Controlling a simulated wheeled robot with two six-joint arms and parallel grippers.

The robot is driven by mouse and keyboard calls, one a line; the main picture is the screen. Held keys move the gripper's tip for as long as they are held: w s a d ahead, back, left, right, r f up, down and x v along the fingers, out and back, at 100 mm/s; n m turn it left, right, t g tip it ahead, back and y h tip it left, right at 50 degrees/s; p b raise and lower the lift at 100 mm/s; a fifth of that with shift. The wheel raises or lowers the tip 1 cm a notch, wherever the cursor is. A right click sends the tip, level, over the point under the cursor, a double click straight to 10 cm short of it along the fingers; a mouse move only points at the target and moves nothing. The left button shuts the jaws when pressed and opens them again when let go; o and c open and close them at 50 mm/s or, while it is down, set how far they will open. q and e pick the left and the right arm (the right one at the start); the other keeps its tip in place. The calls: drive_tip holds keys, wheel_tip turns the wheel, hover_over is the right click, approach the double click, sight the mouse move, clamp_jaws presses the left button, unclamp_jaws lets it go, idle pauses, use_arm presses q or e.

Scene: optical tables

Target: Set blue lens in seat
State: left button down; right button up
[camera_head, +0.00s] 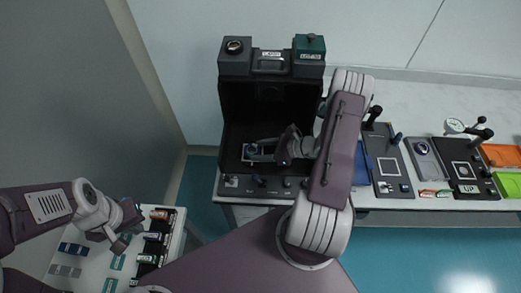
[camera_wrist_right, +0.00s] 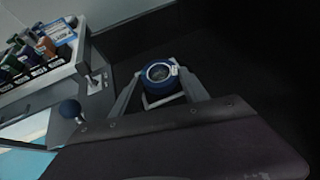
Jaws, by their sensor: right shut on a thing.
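The blue lens (camera_wrist_right: 161,74), a round clear glass in a blue ring mount with a small pale tag, sits between the fingertips of my right gripper (camera_wrist_right: 160,92) in the right wrist view. My right gripper (camera_head: 256,151) is shut on it inside a dark open-fronted box (camera_head: 233,110). In the head view the lens (camera_head: 249,151) is small and partly covered by the fingers. I cannot make out the seat, or whether the lens touches it. My left gripper (camera_head: 120,240) hangs over a white side table at the lower left; its fingers are too unclear to judge.
The box has dark walls and a control strip (camera_head: 262,186) with knobs in front. The white side table (camera_head: 95,262) holds several small labelled parts. In the wrist view, a rack (camera_wrist_right: 40,75) of coloured items is at left.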

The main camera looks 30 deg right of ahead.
drive_tip(key=shift+f, duration=0.2)
drive_tip(key=o, duration=1.5)
drive_tip(key=shift+o, duration=0.2)
drive_tip(key=shift+r, duration=0.35)
drive_tip(key=v, duration=1.2)
drive_tip(key=shift+f+b, duration=0.2)
drive_tip(key=shift+b, duration=0.2)
drive_tip(key=s+a+r+n+g+h, duration=0.2)
drive_tip(key=a+n, duration=0.5)
drive_tip(key=n, duration=0.6)
drive_tip(key=s+a+r+n+g+h, duration=0.3)
drive_tip(key=a+n+g+h, duration=0.2)
drive_tip(key=n, duration=0.8)
drive_tip(key=a+h, duration=0.1)
drive_tip(key=a, duration=0.2)
drive_tip(key=shift+s+r+n, duration=0.35)
drive_tip(key=shift+r+n, duration=0.05)
